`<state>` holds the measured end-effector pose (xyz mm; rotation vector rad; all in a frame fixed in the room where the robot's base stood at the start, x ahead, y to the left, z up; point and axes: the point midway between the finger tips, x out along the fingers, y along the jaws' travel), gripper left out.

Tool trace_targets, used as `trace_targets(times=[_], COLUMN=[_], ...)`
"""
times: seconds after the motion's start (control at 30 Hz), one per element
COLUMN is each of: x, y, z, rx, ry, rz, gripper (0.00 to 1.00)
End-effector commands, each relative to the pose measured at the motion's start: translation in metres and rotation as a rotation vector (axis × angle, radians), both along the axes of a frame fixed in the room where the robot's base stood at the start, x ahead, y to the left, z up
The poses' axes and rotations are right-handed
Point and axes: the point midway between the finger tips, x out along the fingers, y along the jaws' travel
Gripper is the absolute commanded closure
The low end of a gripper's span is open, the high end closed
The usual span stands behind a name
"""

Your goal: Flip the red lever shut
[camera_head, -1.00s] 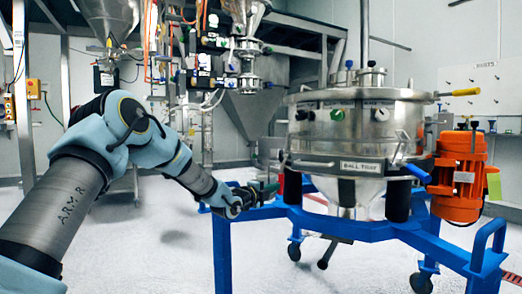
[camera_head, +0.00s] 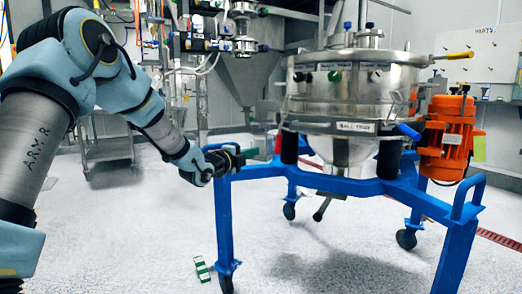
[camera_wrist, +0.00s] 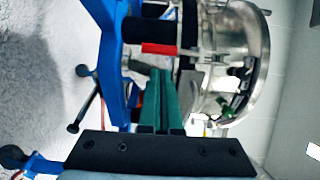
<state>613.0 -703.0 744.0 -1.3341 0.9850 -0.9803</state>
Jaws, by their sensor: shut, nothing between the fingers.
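The sifter is a round steel drum (camera_head: 350,100) with a "BALL TRAY" label, on a blue wheeled frame. The red lever (camera_head: 278,143) shows as a small red piece at the drum's left side, partly hidden. In the wrist view the red lever (camera_wrist: 160,49) is a short red bar lying across the picture, just beyond the fingertips. My gripper (camera_head: 250,153) reaches in from the left, just left of the lever. Its green fingers (camera_wrist: 162,73) are shut and empty, pointing at the lever. I cannot tell whether they touch it.
The blue frame (camera_head: 227,225) runs below my gripper. A blue handle (camera_head: 409,132), a yellow handle (camera_head: 460,55) and an orange motor (camera_head: 447,138) are on the right. A small green-and-white object (camera_head: 202,268) lies on the floor by the left leg. Open floor lies in front.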

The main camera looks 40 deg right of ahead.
Motion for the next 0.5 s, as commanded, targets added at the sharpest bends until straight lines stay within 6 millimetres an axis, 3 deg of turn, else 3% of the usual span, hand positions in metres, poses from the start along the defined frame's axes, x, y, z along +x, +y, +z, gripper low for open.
trace_targets(times=[0.2,0.5], x=[-0.007,-0.008], y=[0.023,0.027], z=[0.001,0.001], rx=[0.001,0.000], ry=[0.000,0.000], rz=[0.001,0.000], gripper=[1.00,1.00])
